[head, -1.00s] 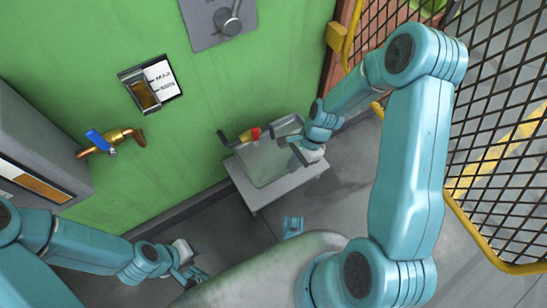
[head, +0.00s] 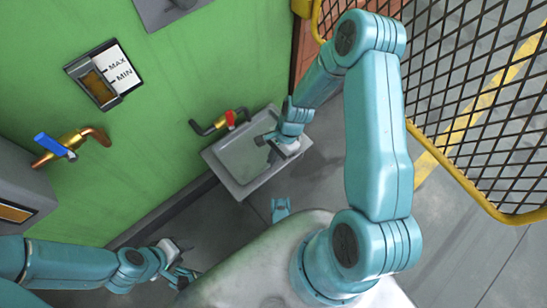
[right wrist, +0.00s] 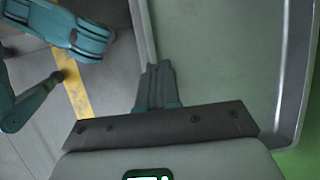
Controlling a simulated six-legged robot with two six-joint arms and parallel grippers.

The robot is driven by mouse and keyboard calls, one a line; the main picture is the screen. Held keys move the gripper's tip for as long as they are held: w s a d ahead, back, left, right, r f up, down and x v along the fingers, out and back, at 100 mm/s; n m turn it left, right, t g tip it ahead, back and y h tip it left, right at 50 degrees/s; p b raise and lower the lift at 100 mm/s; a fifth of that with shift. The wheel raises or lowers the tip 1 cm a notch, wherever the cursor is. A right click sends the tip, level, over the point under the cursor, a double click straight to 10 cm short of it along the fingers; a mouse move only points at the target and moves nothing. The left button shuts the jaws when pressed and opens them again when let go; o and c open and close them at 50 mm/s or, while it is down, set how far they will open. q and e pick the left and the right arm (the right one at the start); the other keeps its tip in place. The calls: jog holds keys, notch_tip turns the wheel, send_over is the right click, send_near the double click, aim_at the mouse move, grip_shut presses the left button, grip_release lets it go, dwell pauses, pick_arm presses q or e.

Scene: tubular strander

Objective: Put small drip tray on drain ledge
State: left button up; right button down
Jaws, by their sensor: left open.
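The small drip tray (head: 240,163) is a shallow grey pan with a raised rim, low beside the green wall. It also shows in the right wrist view (right wrist: 225,60). A pale edge at its front and right may be the drain ledge (head: 262,183); I cannot tell whether the tray rests fully on it. My right gripper (head: 268,142) is at the tray's right side. In the right wrist view its fingers (right wrist: 158,82) are close together at the tray's rim and look shut on it. My left gripper (head: 182,273) is open and empty, low at the left.
A drain pipe with a red-handled valve (head: 231,118) projects over the tray's back edge. A brass valve with a blue handle (head: 50,146) and a level gauge (head: 105,75) are on the green wall. A yellow-framed mesh fence (head: 470,110) stands at the right.

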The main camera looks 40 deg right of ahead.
jog(key=c, duration=1.4)
grip_release()
jog(key=shift+o, duration=0.2)
jog(key=shift+d+r, duration=0.1)
jog(key=shift+r, duration=0.25)
jog(key=p+v, duration=0.5)
jog(key=v, duration=0.6)
jog(key=s+a+f+n, duration=0.2)
jog(key=s+a+n, duration=0.3)
jog(key=a+n, duration=0.2)
jog(key=s+a+f+n+t, duration=0.1)
jog(key=s+a+f+n, duration=0.1)
jog(key=s+a+n, duration=0.3)
jog(key=a+n, duration=0.2)
jog(key=a, duration=0.1)
jog(key=shift+a+f+n, duration=0.35)
jog(key=shift+a+n, duration=0.05)
